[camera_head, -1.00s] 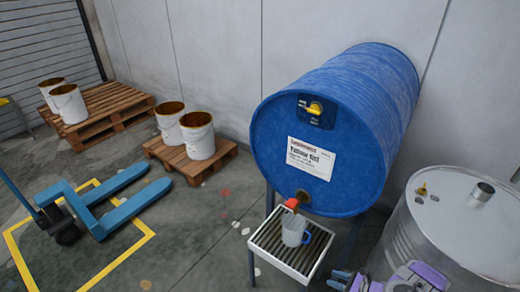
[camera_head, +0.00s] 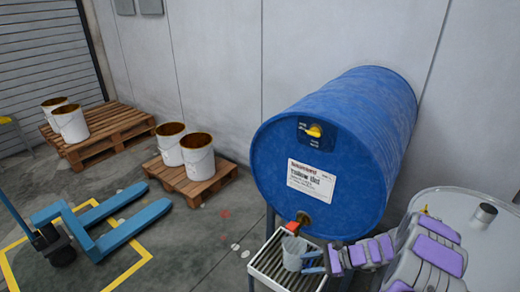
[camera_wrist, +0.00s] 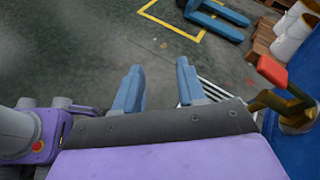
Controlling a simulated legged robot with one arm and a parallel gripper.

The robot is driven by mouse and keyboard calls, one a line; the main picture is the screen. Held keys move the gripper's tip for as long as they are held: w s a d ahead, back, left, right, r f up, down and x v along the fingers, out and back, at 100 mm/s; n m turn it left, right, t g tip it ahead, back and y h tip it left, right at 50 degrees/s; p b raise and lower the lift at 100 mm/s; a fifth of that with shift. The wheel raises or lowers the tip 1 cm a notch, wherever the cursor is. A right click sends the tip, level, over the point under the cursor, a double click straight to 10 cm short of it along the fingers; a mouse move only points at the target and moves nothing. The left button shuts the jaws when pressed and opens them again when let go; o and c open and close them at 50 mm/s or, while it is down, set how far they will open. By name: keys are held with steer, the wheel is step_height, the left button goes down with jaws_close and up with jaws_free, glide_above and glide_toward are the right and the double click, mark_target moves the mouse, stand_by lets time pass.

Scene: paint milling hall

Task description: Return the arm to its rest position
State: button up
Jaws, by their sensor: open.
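My arm reaches in from the lower right in the head view. My gripper (camera_head: 313,262) has blue fingers and is close to the right side of a grey mug (camera_head: 293,252); I cannot tell whether they touch. The mug stands on the slatted drip tray (camera_head: 270,262) under the red-handled tap (camera_head: 297,225) of the blue drum. In the wrist view the two blue fingers of my gripper (camera_wrist: 158,85) are apart, with only floor showing between them. The mug cannot be made out there.
The blue drum (camera_head: 330,150) lies on a stand against the wall. A grey metal drum (camera_head: 490,235) stands right of it. Pallets with white buckets (camera_head: 198,155) and a blue pallet jack (camera_head: 110,225) are at the left.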

steer(key=s+a+r+n+g+h, duration=0.25)
steer(key=s+a+r+n, duration=0.25)
steer(key=s+r, duration=0.3)
steer(key=s+a+r+n+g+h, duration=0.2)
steer(key=s+a+r+n+g, duration=0.15)
steer(key=s+r, duration=0.45)
steer(key=s+d+r+n+t+h, duration=0.1)
steer(key=s+d+r+n+h, duration=0.1)
steer(key=s, duration=0.5)
steer(key=s+d+r+n+h, duration=0.2)
steer(key=s+r+n+h, duration=0.1)
steer(key=s, duration=0.4)
steer(key=s+d+r+n+t+h, duration=0.1)
steer(key=s+d+r+n+h, duration=0.1)
steer(key=s, duration=0.5)
steer(key=shift+r+t+h, duration=0.3)
steer(key=shift+r+h, duration=0.55)
steer(key=shift+r, duration=0.05)
steer(key=shift+w+a+n, duration=0.1)
steer(key=shift+n, duration=0.15)
